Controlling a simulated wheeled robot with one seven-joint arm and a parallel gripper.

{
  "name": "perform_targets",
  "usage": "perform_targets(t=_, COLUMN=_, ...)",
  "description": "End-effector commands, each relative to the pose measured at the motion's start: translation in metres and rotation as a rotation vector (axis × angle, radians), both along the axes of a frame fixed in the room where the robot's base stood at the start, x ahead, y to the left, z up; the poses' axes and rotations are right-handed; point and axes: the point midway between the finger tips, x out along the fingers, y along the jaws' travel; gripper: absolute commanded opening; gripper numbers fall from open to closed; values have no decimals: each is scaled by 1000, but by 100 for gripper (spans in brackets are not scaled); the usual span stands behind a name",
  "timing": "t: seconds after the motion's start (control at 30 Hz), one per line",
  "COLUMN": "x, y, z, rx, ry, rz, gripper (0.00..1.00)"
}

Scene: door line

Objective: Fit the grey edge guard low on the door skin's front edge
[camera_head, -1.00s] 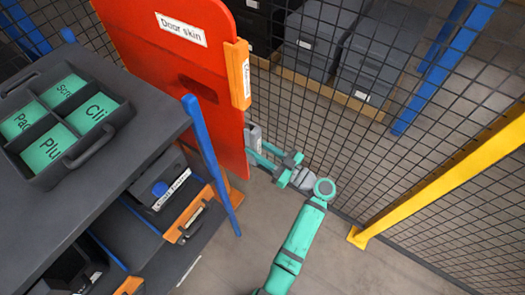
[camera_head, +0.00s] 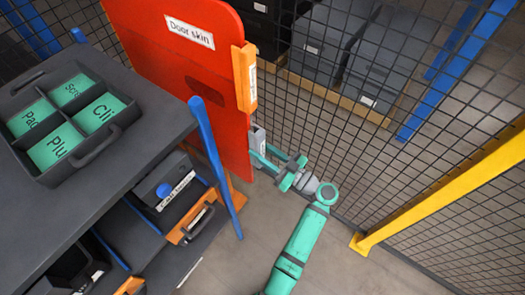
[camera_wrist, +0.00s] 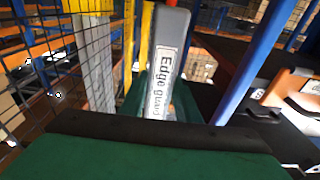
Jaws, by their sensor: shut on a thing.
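The red door skin (camera_head: 165,65) stands upright at the upper middle of the head view. Its right edge faces my arm. The grey edge guard (camera_head: 259,140) is upright beside the lower part of that edge, below an orange piece. My gripper (camera_head: 262,158) is shut on the guard from the right. The wrist view shows the guard (camera_wrist: 166,70) with its "Edge guard" label, slightly tilted in the picture. A little red shows beyond its top. I cannot tell whether the guard touches or sits on the door edge.
The orange labelled piece (camera_head: 244,78) is on the door edge above the guard. A dark cart (camera_head: 150,90) with a blue post (camera_head: 216,165) stands at left. Mesh fencing (camera_head: 400,150) and a yellow post (camera_head: 440,190) stand at right. Floor is clear below the gripper.

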Motion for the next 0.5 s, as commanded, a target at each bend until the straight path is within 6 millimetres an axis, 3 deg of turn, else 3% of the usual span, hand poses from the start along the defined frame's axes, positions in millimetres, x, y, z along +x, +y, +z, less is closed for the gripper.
perform_targets(t=0.5, x=3, y=5, z=0, rx=0, ry=0, rz=0, gripper=3)
